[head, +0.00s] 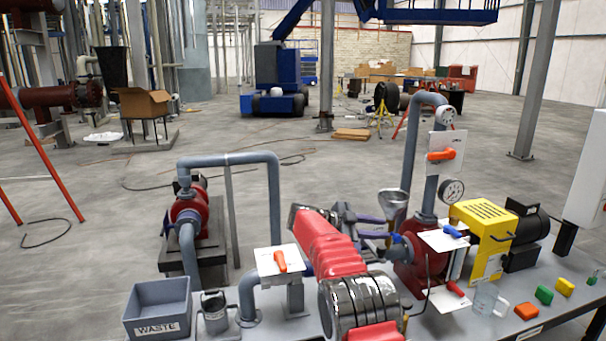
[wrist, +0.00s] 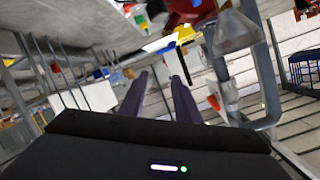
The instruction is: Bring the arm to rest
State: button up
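My red arm reaches forward over the bench in the head view. My gripper (head: 388,228) is at its far end, with two purple fingers pointing right toward a metal funnel (head: 397,203) and a red pump (head: 427,257). In the wrist view the fingers of my gripper (wrist: 160,76) stand apart with nothing between them. The funnel (wrist: 235,32) shows to the right of the fingers there. I cannot tell whether a finger touches the funnel or the pump.
A grey waste bin (head: 157,310), a metal can (head: 214,312) and an orange-handled valve (head: 280,262) stand left of my arm. A yellow guard (head: 484,238), a clear jug (head: 486,298) and several coloured blocks stand right. A grey pipe (head: 408,150) rises behind my gripper.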

jog(key=s+d+r+n+y, duration=0.1)
jog(key=s+r+n+y, duration=0.4)
jog(key=s, duration=0.7)
jog(key=s+r+n+y, duration=0.2)
jog(key=s+r+n, duration=0.35)
jog(key=s, duration=0.65)
jog(key=s+a+f+n+y, duration=0.2)
jog(key=s+f+n, duration=0.1)
jog(key=s, duration=0.6)
jog(key=s+a+f+n+t+y, duration=0.1)
jog(key=s+a+f+n+y, duration=0.1)
jog(key=s, duration=0.8)
jog(key=s+a+f+n+y, duration=0.3)
jog(key=s+a+f+n, duration=0.1)
jog(key=s, duration=0.5)
jog(key=shift+s+a+n+t, duration=0.2)
jog(key=shift+n+t, duration=0.2)
jog(key=shift+n, duration=0.45)
jog(key=shift+o, duration=0.2)
